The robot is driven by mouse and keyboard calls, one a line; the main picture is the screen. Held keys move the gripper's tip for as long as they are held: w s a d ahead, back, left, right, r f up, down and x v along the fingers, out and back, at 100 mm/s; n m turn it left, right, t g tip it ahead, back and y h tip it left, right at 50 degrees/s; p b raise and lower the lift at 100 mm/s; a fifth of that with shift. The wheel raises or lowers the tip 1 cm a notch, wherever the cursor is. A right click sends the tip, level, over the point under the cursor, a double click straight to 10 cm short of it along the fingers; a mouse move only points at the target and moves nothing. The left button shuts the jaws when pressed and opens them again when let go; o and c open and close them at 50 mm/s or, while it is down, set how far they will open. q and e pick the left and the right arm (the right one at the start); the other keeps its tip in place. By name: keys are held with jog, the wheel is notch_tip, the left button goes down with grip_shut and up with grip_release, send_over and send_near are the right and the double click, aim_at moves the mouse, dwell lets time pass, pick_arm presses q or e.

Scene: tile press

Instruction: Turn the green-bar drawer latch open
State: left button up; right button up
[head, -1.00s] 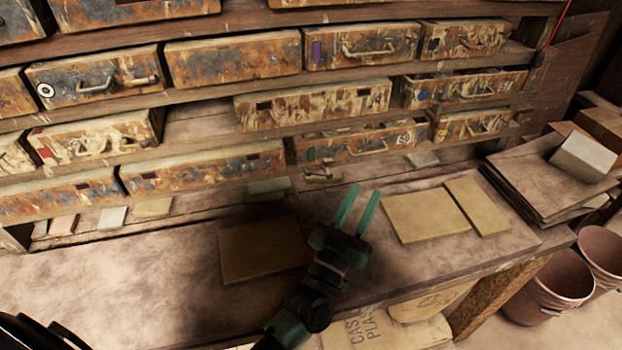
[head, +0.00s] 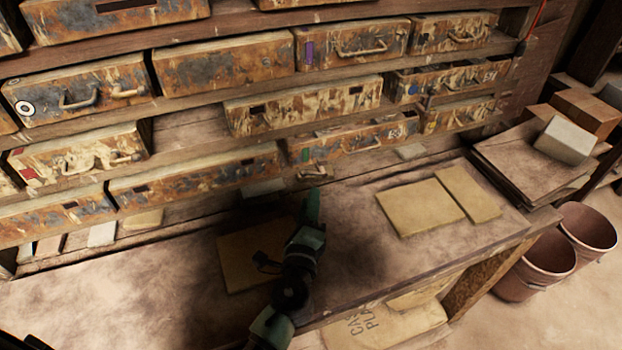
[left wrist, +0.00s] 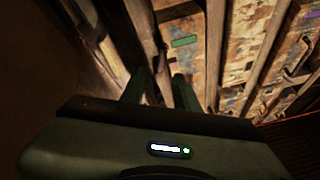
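The green-bar drawer (head: 345,141) sits in the lowest rack row at centre, with a small green bar on its left front and a wire handle. It also shows sideways in the left wrist view (left wrist: 187,62), with its green bar (left wrist: 184,41) clear. A small latch-like piece (head: 312,173) sits just below the drawer's left end; its turn is too small to tell. My left gripper (head: 312,200) is just in front of and below that piece. In the left wrist view its two fingers (left wrist: 160,84) stand apart, with nothing clearly held. My right gripper is out of view.
Other rusty drawers (head: 305,106) fill the rack above and around. Flat tan tiles (head: 420,207) lie on the bench right of my gripper, and another tile (head: 248,258) lies left of it. Stacked boards (head: 530,160) and buckets (head: 535,265) are at the right.

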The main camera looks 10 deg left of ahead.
aim_at(313, 174)
pick_arm(q)
jog(key=w+p, duration=0.1)
jog(key=w, duration=0.6)
jog(key=shift+w+a, duration=0.2)
jog(key=shift+a, duration=0.15)
jog(key=shift+c, duration=0.3)
